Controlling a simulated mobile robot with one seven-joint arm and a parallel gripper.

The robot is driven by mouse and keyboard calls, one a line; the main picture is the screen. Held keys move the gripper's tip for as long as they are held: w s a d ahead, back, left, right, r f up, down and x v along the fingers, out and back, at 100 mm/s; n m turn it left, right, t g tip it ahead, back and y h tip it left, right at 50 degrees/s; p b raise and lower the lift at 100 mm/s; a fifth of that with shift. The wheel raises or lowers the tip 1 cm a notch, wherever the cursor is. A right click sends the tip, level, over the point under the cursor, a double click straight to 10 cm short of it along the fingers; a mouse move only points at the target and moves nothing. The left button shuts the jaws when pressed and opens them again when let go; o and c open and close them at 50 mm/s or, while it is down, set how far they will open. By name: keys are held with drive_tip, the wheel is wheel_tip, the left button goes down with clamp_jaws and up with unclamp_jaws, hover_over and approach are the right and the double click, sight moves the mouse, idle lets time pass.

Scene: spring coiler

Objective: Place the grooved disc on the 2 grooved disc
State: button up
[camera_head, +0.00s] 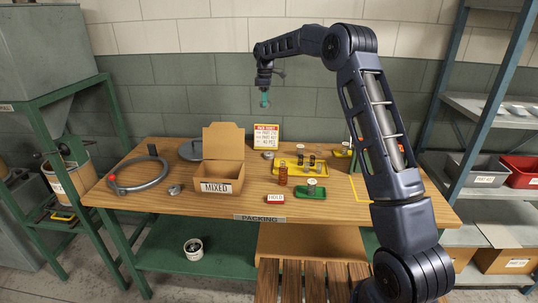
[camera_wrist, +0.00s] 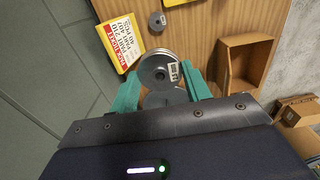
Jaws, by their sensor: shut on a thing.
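My gripper (camera_head: 264,98) is raised high above the back of the table, its teal fingers pointing down. In the wrist view, my gripper (camera_wrist: 165,86) is shut on a grey grooved disc (camera_wrist: 157,68) with a white printed label. A second round grey surface (camera_wrist: 166,98) shows behind it between the fingers; I cannot tell whether it is part of the same disc. A small grey disc (camera_head: 268,155) lies on the table near the sign and also shows in the wrist view (camera_wrist: 157,22). Another small grey disc (camera_head: 174,190) lies left of the box. I cannot read which is number 2.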

sight(269, 153)
drive_tip(key=shift+w+d, duration=0.1)
drive_tip(key=shift+d, duration=0.85)
wheel_tip(269, 153, down, 25)
drive_tip(key=shift+a, duration=0.1)
drive_tip(key=shift+f, duration=0.1)
drive_tip(key=o, duration=1.2)
drive_tip(key=shift+c, duration=0.2)
